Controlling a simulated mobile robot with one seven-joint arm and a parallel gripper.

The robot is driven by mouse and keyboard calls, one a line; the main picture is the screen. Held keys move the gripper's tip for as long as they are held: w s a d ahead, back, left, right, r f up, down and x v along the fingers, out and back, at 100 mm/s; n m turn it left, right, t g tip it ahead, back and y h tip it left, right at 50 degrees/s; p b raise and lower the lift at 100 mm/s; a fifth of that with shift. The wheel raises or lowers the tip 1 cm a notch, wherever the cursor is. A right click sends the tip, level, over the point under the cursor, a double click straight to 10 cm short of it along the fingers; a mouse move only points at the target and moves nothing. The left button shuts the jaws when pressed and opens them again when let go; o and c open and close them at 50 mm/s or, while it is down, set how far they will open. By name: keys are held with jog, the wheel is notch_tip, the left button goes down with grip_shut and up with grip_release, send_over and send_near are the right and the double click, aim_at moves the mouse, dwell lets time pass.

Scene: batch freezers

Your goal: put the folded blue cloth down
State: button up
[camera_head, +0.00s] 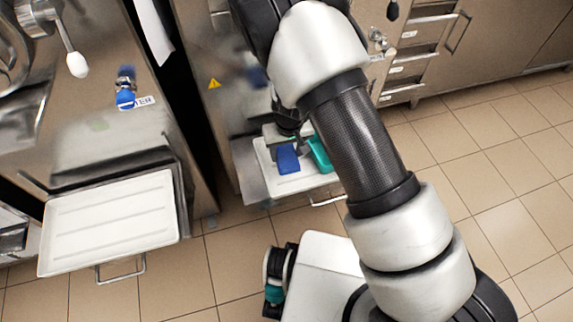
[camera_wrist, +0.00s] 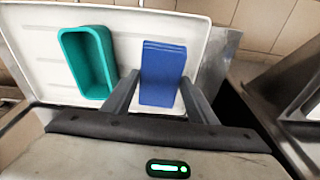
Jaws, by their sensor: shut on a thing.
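The folded blue cloth (camera_wrist: 163,72) is a flat blue rectangle between the two fingers of my gripper (camera_wrist: 160,92) in the wrist view. The gripper is shut on it. In the head view the cloth (camera_head: 287,159) shows below my gripper (camera_head: 289,138), over a white tray (camera_head: 263,152). The same tray (camera_wrist: 40,60) lies behind the cloth in the wrist view. I cannot tell whether the cloth touches the tray. My arm hides part of the area to the right.
A teal open container (camera_wrist: 88,62) stands on the tray, left of the cloth in the wrist view; it also shows in the head view (camera_head: 320,154). Another white tray (camera_head: 110,222), empty, sits at the left. Steel machines stand behind both trays. Tiled floor (camera_head: 500,190) lies open at right.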

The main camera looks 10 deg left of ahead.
aim_at(287, 163)
jog(key=shift+f+b, duration=0.6)
jog(key=shift+f, duration=2.15)
jog(key=shift+f, duration=0.1)
jog(key=o, duration=1)
jog(key=s+r+p, duration=0.1)
jog(key=r, duration=0.4)
jog(key=s+r+p, duration=0.1)
jog(key=r+p, duration=0.1)
jog(key=r, duration=0.4)
jog(key=d+r+p, duration=0.1)
jog(key=r, duration=0.5)
jog(key=shift+s+d, duration=0.1)
jog(key=shift+s, duration=0.3)
